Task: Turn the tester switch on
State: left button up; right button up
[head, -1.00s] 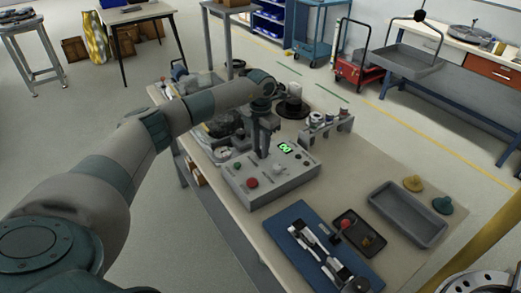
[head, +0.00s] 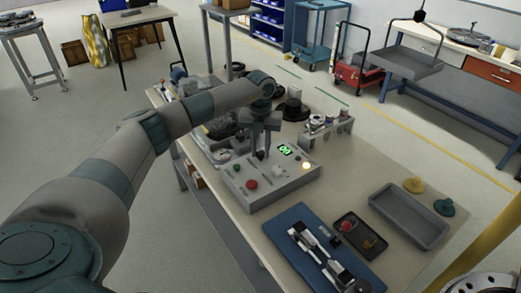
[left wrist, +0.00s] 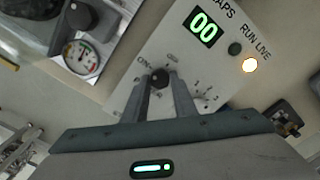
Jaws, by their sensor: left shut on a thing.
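The tester (head: 285,190) is a grey box on the workbench with a lit green "00" display (head: 285,150), a red button (head: 251,184) and a glowing amber lamp (head: 306,165). In the left wrist view the display (left wrist: 203,27) and the lit lamp (left wrist: 250,65) by the "RUN LIVE" lettering also show. The tester switch (left wrist: 160,77) has a dark round tip, beside the "ON" lettering. My left gripper (head: 260,154) reaches down over the panel and is shut on the switch, its fingers either side of the tip.
A blue board with a silver fixture (head: 306,240), a small dark tray (head: 345,229) and a grey tray (head: 405,218) lie right of the tester. A rack (head: 326,132) stands behind. A round gauge (left wrist: 80,57) sits close beside the tester.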

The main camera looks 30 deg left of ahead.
aim_at(261, 152)
pick_arm(q)
jog(key=shift+r, duration=0.1)
jog(key=o, duration=1)
jog(key=shift+o, duration=0.2)
jog(key=shift+r, duration=0.3)
notch_tip(261, 152, up, 3)
jog(key=shift+b, duration=0.65)
notch_tip(261, 152, up, 3)
jog(key=shift+r+b, duration=0.15)
jog(key=shift+b, duration=0.35)
notch_tip(261, 152, up, 10)
jog(key=b, duration=0.2)
jog(key=shift+r, duration=0.2)
pick_arm(e)
jog(key=w+a+t+y, duration=0.1)
jog(key=w+a+t, duration=0.2)
jog(key=w, duration=1)
jog(key=shift+w+a+r+t, duration=0.25)
jog(key=shift+a+t, duration=0.15)
jog(key=shift+a, duration=0.8)
